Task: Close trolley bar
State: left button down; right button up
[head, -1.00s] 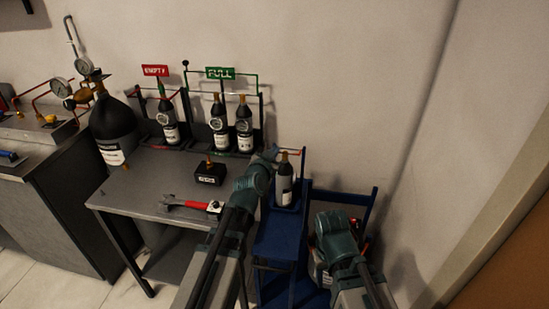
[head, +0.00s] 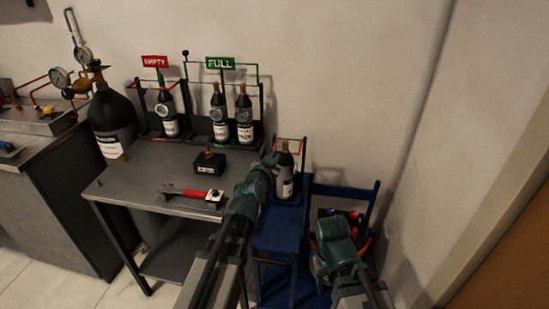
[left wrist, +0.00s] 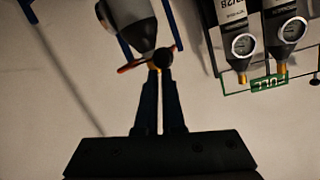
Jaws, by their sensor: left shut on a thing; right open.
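The blue trolley (head: 276,238) stands right of the table and carries a dark bottle with a white label (head: 285,184). The orange-red trolley bar (head: 290,139) shows at the top of its frame, by the bottle neck. In the left wrist view the bar (left wrist: 132,66) crosses by the bottle's neck, with a black knob (left wrist: 162,58) at my fingertips. My left gripper (left wrist: 160,76) is shut on the bar at this knob; its exact grip is partly hidden. My right gripper (head: 334,234) is open, low right of the trolley; its fingers are mostly hidden.
The table (head: 140,196) holds a red-handled wrench (head: 185,192), a black block (head: 209,162) and racks of bottles under EMPTY (head: 154,62) and FULL (head: 220,63) signs. A blue chair-like frame (head: 369,205) with red and blue items stands behind my right arm.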

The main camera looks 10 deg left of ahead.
pick_arm(q)
jog(key=shift+s+a+f, duration=0.1)
jog(key=shift+f, duration=0.2)
pick_arm(e)
jog(key=shift+f, duration=0.1)
